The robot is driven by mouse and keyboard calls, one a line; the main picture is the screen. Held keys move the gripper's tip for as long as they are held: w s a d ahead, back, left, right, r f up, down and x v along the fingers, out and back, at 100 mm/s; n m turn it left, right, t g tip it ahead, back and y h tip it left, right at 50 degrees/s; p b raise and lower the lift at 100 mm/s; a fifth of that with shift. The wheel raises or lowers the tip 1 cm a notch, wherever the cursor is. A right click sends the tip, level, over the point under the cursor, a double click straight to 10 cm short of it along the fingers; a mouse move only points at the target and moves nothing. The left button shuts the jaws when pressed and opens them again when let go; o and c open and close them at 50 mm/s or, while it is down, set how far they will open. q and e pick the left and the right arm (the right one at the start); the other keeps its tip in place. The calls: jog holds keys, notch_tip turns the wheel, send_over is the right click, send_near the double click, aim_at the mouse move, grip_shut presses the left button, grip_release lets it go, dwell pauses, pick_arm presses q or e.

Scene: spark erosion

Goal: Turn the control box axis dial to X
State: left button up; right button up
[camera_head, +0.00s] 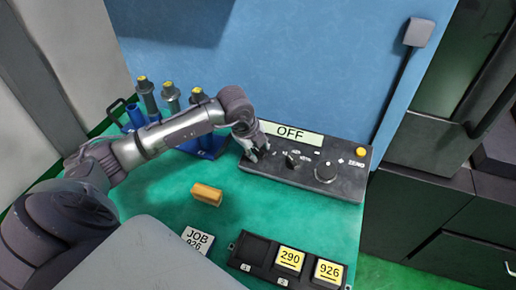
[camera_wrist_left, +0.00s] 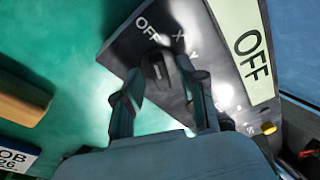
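The dark control box (camera_head: 340,185) stands on the green table against the blue panel, with a display sign (camera_head: 291,132) reading OFF. In the left wrist view, the axis dial (camera_wrist_left: 157,69) is a dark knob with OFF, X and Y printed around it. Which mark it points to is not clear. My left gripper (camera_head: 254,153) is at the box's left end and hides this dial in the head view. Its two fingers (camera_wrist_left: 167,80) are apart, with the dial between or just beyond their tips; contact cannot be told. My right gripper is not in view.
Another knob (camera_head: 292,159), a round dial (camera_head: 325,172) and a yellow button (camera_head: 361,152) are also on the box. An orange block (camera_head: 207,194), a JOB card (camera_head: 197,240) and a dark tray (camera_head: 240,265) with numbered tiles lie in front. Yellow-topped holders (camera_head: 147,94) stand behind my arm.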

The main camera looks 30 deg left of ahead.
pick_arm(q)
grip_shut()
jog(key=shift+w+m+b, duration=0.1)
jog(key=shift+m+b, duration=0.45)
jog(key=shift+m, duration=0.05)
jog(key=m+b, duration=0.2)
jog(key=m, duration=0.1)
jog(key=shift+g, duration=0.3)
jog(key=shift+m+g+y+b, duration=0.35)
jog(key=shift+m+b, duration=0.8)
jog(key=shift+m, duration=0.95)
jog(key=shift+r, duration=0.1)
